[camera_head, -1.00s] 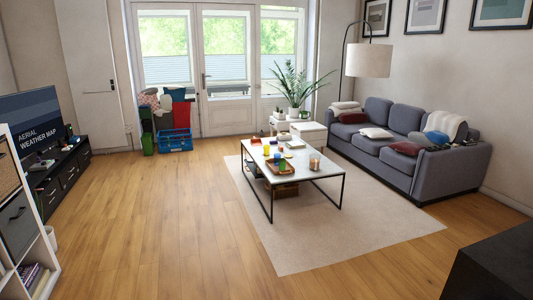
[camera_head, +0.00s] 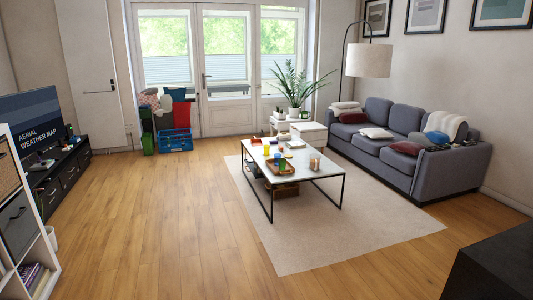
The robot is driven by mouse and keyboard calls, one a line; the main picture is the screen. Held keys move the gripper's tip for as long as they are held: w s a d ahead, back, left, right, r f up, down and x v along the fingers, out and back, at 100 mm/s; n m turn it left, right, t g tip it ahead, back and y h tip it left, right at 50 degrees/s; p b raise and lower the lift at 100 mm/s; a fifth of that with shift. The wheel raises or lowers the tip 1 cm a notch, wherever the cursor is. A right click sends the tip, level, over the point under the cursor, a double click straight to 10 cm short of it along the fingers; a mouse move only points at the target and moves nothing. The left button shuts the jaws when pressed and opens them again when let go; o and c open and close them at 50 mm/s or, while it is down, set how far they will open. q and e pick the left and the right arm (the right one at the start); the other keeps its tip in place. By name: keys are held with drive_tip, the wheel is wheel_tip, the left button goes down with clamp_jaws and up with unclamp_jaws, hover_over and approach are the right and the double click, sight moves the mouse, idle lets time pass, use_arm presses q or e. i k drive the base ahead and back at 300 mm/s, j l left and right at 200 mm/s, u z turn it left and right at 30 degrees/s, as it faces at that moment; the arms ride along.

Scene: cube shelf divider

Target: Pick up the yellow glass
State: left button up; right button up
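Several small coloured items stand on the white coffee table (camera_head: 322,172) in the middle of the room. A small yellow item (camera_head: 266,149) is near the table's far left side; it may be the yellow glass, but it is too small to be sure. A green item (camera_head: 282,165) stands at the tray on the table, with a yellow-orange item (camera_head: 277,158) close behind it. Neither of my grippers is in view.
The coffee table has thin black legs and stands on a beige rug (camera_head: 300,245). A grey sofa (camera_head: 365,145) is to the right, a white cube shelf (camera_head: 45,262) at the left edge, a blue crate (camera_head: 175,140) near the door. The wooden floor (camera_head: 165,220) at left is clear.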

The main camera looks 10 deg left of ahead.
sight(265, 148)
drive_tip(key=u, duration=0.75)
drive_tip(key=i, duration=8.35)
drive_tip(key=i+j+z, duration=0.35)
drive_tip(key=i, duration=0.2)
drive_tip(key=i+j+z, duration=0.35)
drive_tip(key=i, duration=0.2)
drive_tip(key=l+z, duration=0.1)
drive_tip(key=z, duration=1.85)
